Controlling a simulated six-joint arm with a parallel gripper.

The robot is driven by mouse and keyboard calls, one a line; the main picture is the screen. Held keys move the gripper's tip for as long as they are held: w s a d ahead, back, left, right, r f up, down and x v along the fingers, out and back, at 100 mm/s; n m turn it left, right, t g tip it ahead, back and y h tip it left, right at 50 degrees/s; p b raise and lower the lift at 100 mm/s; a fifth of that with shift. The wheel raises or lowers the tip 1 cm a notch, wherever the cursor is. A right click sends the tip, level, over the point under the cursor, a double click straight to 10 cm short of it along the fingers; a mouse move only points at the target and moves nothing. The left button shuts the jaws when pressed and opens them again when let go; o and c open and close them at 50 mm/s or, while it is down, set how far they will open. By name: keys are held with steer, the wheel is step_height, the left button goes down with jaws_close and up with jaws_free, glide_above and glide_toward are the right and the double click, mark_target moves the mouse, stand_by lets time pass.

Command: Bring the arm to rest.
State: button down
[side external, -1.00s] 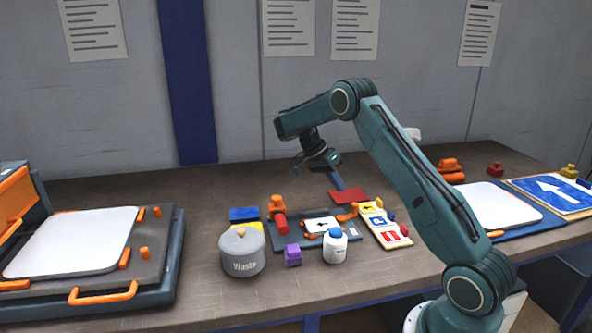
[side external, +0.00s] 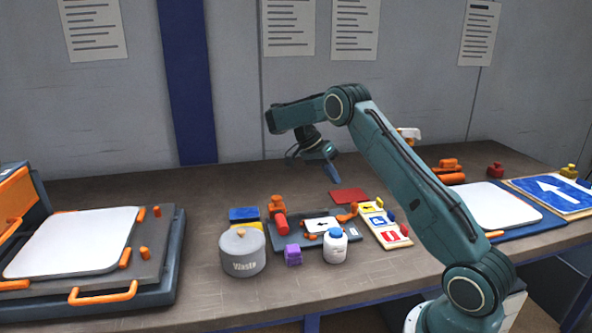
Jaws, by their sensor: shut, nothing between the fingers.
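My gripper (side external: 334,174) hangs in the air above the back middle of the workbench (side external: 190,295), pointing down and to the right. It is shut and holds nothing. It is apart from the dark red pad (side external: 349,196), which lies in front of it and slightly to the right. My arm is bent at the elbow and reaches left from its base at the front right.
Below stand a grey waste pot (side external: 242,252), a white bottle (side external: 335,246), a purple block (side external: 293,254), and a dark tray (side external: 345,242) with a sign. A press (side external: 75,242) is at left. A blue arrow sign (side external: 553,192) lies at right. The back-left bench is clear.

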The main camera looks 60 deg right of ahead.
steer(key=shift+r, duration=0.15)
steer(key=s+a+r+n+t+h, duration=0.1)
steer(key=s+a+r+n+t, duration=0.2)
steer(key=a+r+n, duration=0.4)
steer(key=s+a+r+n+t, duration=0.35)
steer(key=a+r, duration=0.25)
steer(key=r, duration=0.3)
steer(key=s+a+f+n+t+y, duration=0.2)
steer(key=s+a+n+t, duration=0.3)
steer(key=s+a+n, duration=0.6)
steer(key=s+a+y, duration=0.1)
steer(key=s+a, duration=0.2)
steer(key=a, duration=0.3)
steer(key=shift+s+f+y, duration=0.4)
